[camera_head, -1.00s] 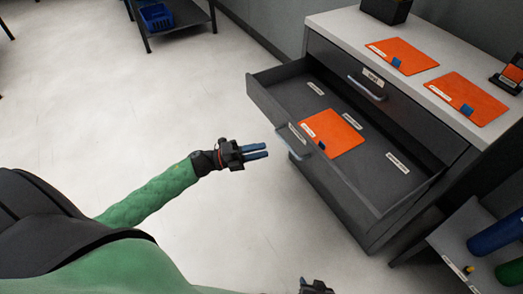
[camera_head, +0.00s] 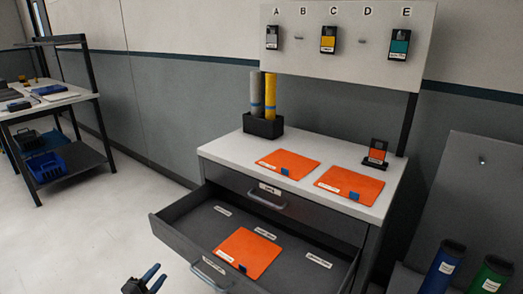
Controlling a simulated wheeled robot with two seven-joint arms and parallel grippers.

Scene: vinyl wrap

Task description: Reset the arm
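My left gripper (camera_head: 160,272) shows at the bottom edge, in front of the open drawer's left part. Its two blue fingers point up and right with a gap between them, and it looks empty. The rest of my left arm is out of the picture. My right gripper is not in view. My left gripper appears apart from the drawer.
Two orange sheets (camera_head: 287,163) (camera_head: 349,184), a small stand (camera_head: 376,152) and a black holder (camera_head: 263,126) with grey and yellow rolls are on the cabinet top. A lettered board (camera_head: 350,60) hangs above. Blue and green rolls (camera_head: 444,266) (camera_head: 491,275) stand right. A workbench (camera_head: 62,101) stands left.

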